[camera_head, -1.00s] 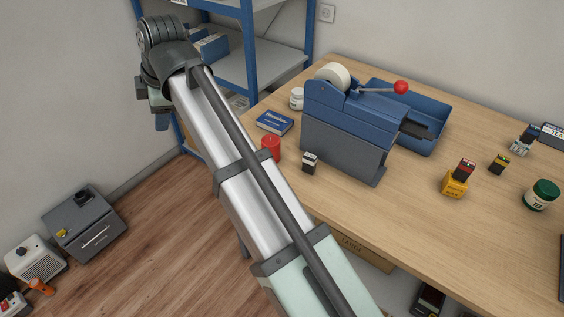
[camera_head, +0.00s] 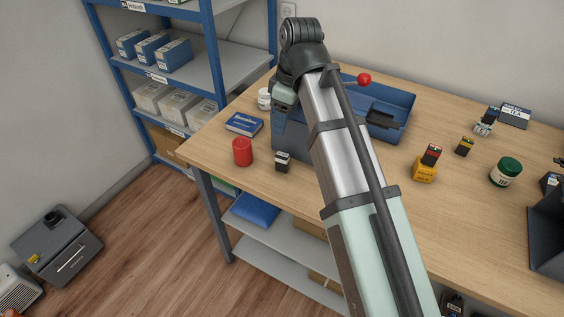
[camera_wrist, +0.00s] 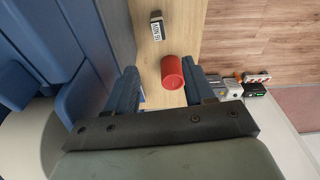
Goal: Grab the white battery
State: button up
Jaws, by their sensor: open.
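In the wrist view the white battery (camera_wrist: 157,26) shows at the top, with dark lettering, beyond the candle. My gripper (camera_wrist: 161,90) is open and empty, its blue fingers apart on either side of the red candle (camera_wrist: 172,72) in the picture. It is above the table, apart from the battery.
A blue book (camera_head: 244,124) and a white jar (camera_head: 264,99) are to the left. Other small batteries, a yellow box (camera_head: 424,172) and a green-lidded jar (camera_head: 505,172) stand to the right. The table's front edge is near.

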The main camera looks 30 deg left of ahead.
aim_at(282, 155)
notch_tip(282, 155, down, 9)
jog(key=shift+a+f, duration=0.15)
jog(key=shift+f, duration=0.9)
jog(key=shift+a+f, duration=0.2)
jog(key=shift+f, duration=0.9)
jog(key=shift+a+f, duration=0.15)
jog(key=shift+f, duration=0.9)
jog(key=shift+c, duration=0.5)
grip_shut()
